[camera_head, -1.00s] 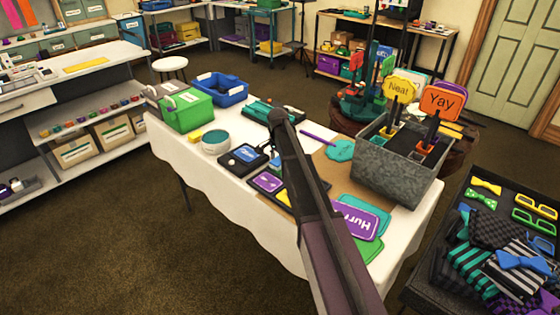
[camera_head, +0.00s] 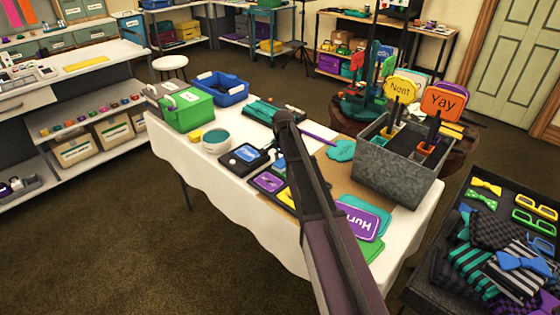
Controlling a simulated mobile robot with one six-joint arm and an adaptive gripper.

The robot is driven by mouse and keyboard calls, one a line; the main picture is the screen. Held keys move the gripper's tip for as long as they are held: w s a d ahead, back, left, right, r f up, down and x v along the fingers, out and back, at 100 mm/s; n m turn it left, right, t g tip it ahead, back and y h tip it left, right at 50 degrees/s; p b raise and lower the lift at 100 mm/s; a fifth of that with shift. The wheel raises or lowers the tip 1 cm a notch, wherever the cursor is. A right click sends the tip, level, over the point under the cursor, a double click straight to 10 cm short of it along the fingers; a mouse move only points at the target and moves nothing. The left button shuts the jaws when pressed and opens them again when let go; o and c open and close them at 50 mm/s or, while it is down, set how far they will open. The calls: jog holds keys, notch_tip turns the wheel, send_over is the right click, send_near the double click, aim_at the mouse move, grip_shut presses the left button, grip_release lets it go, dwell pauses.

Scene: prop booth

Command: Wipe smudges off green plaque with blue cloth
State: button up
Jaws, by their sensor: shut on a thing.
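My arm crosses the white-clothed table (camera_head: 240,202) from the bottom of the head view and hides part of its middle. My gripper does not show; it is hidden behind my own arm. A green plaque-like piece (camera_head: 371,249) lies at the table's front right, partly under a purple sign with white letters (camera_head: 357,224) and partly behind my arm. I cannot tell whether it is the plaque of the task. No smudges can be made out. I cannot make out a blue cloth; it may be hidden behind my arm.
A grey bin (camera_head: 398,170) with "Neat" and "Yay" signs stands at the table's right. A teal sign (camera_head: 341,150) lies beside it. A green box (camera_head: 187,110), a blue tray (camera_head: 220,88) and a round tin (camera_head: 216,140) stand at the left. A dark accessory case (camera_head: 478,212) is at right.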

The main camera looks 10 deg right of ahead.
jog(key=shift+s+d, duration=0.25)
jog(key=shift+s, duration=0.05)
jog(key=shift+s+d+r, duration=0.1)
jog(key=shift+s+d, duration=0.8)
jog(key=shift+s, duration=0.25)
jog(key=shift+r, duration=0.1)
notch_tip(320, 180, up, 6)
jog(key=p, duration=0.6)
dwell(0.5)
notch_tip(320, 180, up, 3)
jog(key=p, duration=0.3)
jog(key=shift+s, duration=0.1)
dwell(0.7)
